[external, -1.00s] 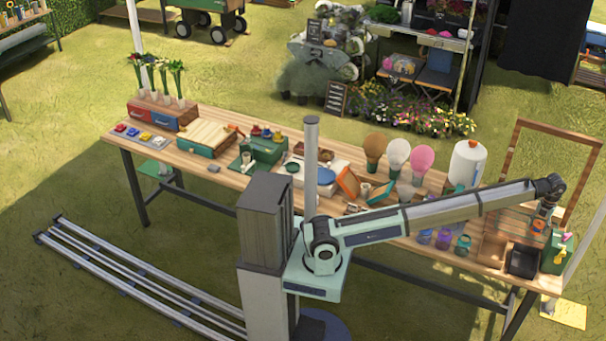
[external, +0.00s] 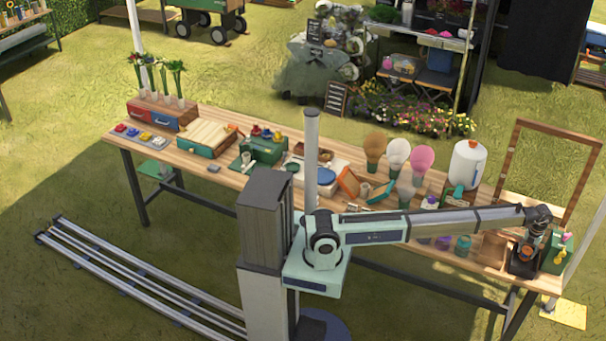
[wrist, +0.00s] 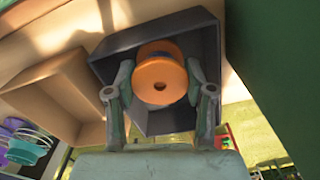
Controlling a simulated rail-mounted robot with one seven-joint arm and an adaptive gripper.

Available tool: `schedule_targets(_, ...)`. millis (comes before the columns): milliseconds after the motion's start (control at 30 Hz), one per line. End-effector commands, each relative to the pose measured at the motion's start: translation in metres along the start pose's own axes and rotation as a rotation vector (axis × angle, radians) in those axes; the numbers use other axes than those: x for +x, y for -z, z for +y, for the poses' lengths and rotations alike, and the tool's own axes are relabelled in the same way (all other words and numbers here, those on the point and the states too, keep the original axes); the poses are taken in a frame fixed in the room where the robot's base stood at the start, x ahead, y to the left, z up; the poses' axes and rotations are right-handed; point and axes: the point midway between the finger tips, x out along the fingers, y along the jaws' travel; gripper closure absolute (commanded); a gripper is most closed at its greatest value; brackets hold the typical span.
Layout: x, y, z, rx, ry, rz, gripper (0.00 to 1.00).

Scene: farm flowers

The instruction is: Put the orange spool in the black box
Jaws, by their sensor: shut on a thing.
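The orange spool (wrist: 160,80) is between the two fingers of my gripper (wrist: 158,90) in the wrist view, and the fingers are shut on its sides. The black box (wrist: 112,47) lies beyond the spool in that view, and the spool appears within its opening. In the external view the spool (external: 527,252) shows as a small orange shape under my gripper (external: 530,245), at the black box (external: 524,266) near the table's right end. I cannot tell whether the spool touches the box floor.
A wooden box (wrist: 50,90) stands beside the black box. Purple and teal spools (wrist: 27,150) are at lower left in the wrist view. A green box (external: 557,252) stands close on the right of the black box. An upright wooden frame (external: 575,175) is behind.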

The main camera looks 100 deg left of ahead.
Motion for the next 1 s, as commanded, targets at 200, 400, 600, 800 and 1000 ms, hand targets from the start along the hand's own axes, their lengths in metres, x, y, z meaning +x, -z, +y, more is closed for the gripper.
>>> schedule_targets(200,0.015,0.000,0.000,0.000,0.000,0.000,0.76)
schedule_targets(400,0.015,0.000,0.000,0.000,0.000,0.000,0.76)
schedule_targets(600,0.017,0.000,0.000,0.000,0.000,0.000,0.22)
schedule_targets(800,0.017,0.000,0.000,0.000,0.000,0.000,0.22)
schedule_targets(1000,0.013,0.000,0.000,0.000,0.000,0.000,0.22)
